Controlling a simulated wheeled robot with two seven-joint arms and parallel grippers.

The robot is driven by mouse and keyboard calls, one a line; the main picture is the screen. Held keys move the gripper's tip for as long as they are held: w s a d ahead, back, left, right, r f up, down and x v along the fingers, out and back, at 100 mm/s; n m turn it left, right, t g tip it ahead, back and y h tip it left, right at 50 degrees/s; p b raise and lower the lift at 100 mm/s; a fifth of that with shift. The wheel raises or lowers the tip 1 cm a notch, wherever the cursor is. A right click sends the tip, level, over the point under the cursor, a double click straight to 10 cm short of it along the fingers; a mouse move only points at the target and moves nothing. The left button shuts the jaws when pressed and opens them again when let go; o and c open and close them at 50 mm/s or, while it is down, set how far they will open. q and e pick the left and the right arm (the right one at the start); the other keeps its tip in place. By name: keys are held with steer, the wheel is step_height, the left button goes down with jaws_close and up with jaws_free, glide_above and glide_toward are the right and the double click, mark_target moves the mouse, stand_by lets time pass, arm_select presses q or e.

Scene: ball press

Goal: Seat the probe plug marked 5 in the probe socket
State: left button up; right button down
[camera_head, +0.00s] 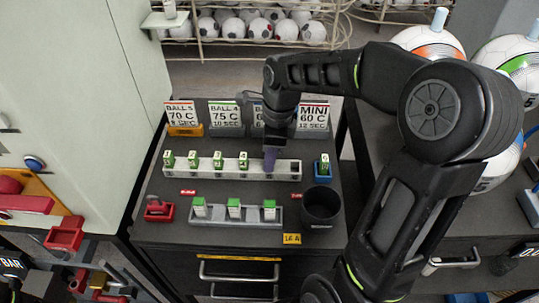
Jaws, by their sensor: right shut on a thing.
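My right gripper (271,150) points down over the right part of a long pale rack (287,171). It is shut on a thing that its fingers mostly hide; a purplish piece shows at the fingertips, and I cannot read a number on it. Several plugs with green numbered tops, such as one plug (193,159), stand upright in the rack to the left of the gripper. The plug marked 5 cannot be made out for certain. I cannot tell which fixture is the probe socket. My left gripper is not in view.
A blue holder (322,178) with a green-topped piece stands right of the rack. A black cup (321,205) and a grey front rack (241,216) with green-topped pieces are nearer. Sign cards (226,115) stand behind. A pale cabinet (75,90) rises at left.

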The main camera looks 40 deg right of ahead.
steer(key=shift+f, duration=0.15)
steer(key=c, duration=1.1)
jaws_free()
steer(key=shift+c, duration=0.2)
step_height(320, 180, up, 12)
steer(key=d, duration=0.1)
steer(key=shift+s, duration=0.45)
steer(key=shift+d, duration=0.1)
